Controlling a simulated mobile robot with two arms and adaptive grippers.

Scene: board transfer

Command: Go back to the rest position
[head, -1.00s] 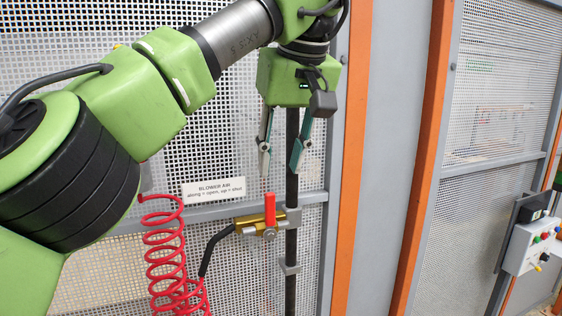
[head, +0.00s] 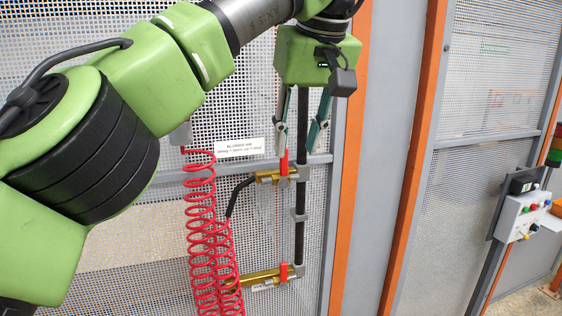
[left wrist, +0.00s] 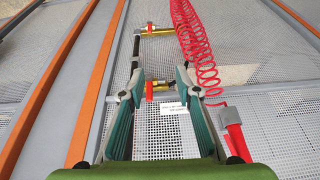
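My left gripper (head: 298,148) is open and empty, fingers pointing down, in front of the mesh panel. In the head view its left fingertip overlaps the top of the upright red handle (head: 284,164) of the upper brass valve (head: 266,177); I cannot tell whether they touch. In the left wrist view the gripper (left wrist: 161,78) has its fingers apart, with the red handle (left wrist: 149,91) seen between the tips. A lower brass valve (head: 258,280) with a red handle (head: 284,272) sits below. My right gripper is not in view.
A black vertical pipe (head: 300,233) runs beside the valves. Orange posts (head: 415,160) and a control box (head: 524,217) stand at the right.

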